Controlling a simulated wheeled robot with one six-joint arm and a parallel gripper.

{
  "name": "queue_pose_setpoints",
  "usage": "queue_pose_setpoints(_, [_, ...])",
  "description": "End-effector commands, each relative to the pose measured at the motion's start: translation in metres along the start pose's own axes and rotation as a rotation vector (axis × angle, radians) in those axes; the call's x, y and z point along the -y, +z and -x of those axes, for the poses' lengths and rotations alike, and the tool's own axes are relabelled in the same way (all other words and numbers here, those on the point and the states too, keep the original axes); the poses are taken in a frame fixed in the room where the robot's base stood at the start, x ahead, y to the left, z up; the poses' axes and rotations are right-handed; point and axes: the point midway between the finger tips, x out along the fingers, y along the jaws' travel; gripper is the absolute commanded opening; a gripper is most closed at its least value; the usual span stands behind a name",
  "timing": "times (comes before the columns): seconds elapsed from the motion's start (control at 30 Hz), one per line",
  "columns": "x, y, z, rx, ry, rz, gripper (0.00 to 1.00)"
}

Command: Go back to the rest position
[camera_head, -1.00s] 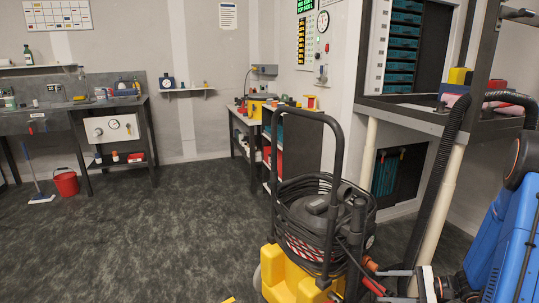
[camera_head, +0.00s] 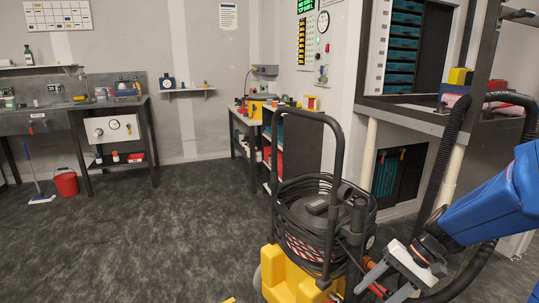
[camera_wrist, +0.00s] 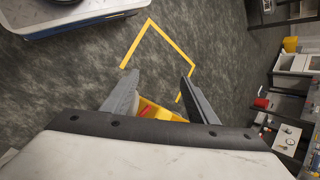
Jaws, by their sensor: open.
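My gripper (camera_head: 383,284) is at the lower right of the head view, just right of the yellow cart. Its two fingers are spread, with nothing held between them. In the wrist view the fingers (camera_wrist: 160,92) stand apart, with dark floor and part of a yellow thing (camera_wrist: 152,110) between them. My blue arm comes in from the right edge of the head view. No rest position is marked in these views.
A yellow cart (camera_head: 290,279) with a black handle and coiled hose stands beside my gripper. A metal-framed rack (camera_head: 410,118) is behind my arm. A sink bench (camera_head: 110,104) and red bucket (camera_head: 66,184) are far left. The floor (camera_head: 150,230) at left is clear.

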Motion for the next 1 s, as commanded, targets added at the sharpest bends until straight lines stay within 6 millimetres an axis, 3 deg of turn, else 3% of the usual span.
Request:
queue_pose_setpoints(0.5, [0.001,0.077,0.03,-0.211,0.301,0.259,0.53])
queue_pose_setpoints(1.0, [-0.007,0.129,0.07,-0.495,0.495,0.486,0.53])
